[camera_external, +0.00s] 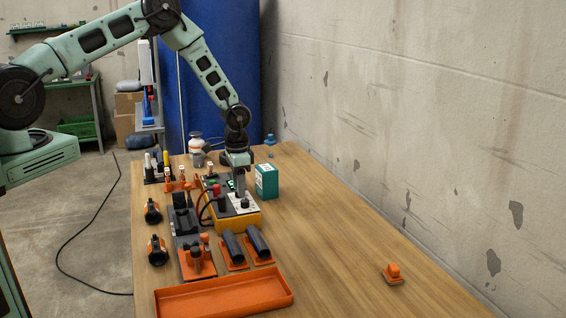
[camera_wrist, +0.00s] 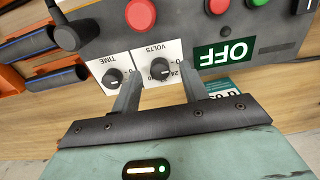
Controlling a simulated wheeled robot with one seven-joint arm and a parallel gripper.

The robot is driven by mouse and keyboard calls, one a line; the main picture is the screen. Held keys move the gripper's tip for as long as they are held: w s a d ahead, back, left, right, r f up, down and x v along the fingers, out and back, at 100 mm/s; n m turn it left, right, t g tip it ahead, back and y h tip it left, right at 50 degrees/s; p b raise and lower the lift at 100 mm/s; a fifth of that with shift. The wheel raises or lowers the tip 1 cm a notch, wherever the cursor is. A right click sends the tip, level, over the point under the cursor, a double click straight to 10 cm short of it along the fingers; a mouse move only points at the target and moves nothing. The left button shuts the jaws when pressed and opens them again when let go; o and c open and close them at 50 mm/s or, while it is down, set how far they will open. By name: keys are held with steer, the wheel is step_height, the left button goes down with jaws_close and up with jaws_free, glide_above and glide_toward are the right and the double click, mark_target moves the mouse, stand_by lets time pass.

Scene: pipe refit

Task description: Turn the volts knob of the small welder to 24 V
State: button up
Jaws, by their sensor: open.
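The panel appears upside down there. My gripper (camera_external: 240,190) points down over the panel. In the wrist view, my open gripper (camera_wrist: 160,80) has one finger on each side of the volts knob, with gaps visible. I cannot tell whether the fingertips are level with the knob. The knob's exact setting is too small to read.
The time knob (camera_wrist: 112,77) sits close beside the left finger. A green OFF sign (camera_wrist: 225,53) and a red button (camera_wrist: 140,14) are also on the panel. A green box (camera_external: 267,181) stands right of the welder. An orange tray (camera_external: 225,297) lies in front. The table's right side is mostly clear.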

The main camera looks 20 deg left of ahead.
steer(key=shift+f, duration=0.45)
jaws_close()
